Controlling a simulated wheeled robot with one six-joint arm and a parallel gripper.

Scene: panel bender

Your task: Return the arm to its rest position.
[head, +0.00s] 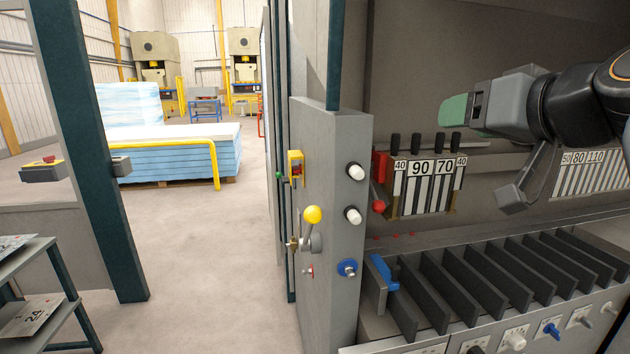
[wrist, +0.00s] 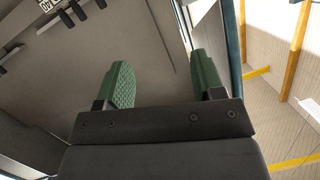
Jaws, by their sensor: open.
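My gripper (wrist: 163,82) shows in the wrist view with its two green fingers apart and nothing between them. In the head view my gripper (head: 455,112) is at the upper right, in front of the machine's grey back wall. It points left, above the numbered segments. One green finger shows there; the other is hidden. My dark arm comes in from the right edge.
Below stands a rack of dark slots (head: 490,275). Numbered segments (head: 430,185) hang behind it. A grey post panel (head: 335,230) carries a yellow-knobbed lever (head: 312,215). Blue sheet stacks (head: 180,150) stand beyond open floor. A shelf (head: 25,290) is at left.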

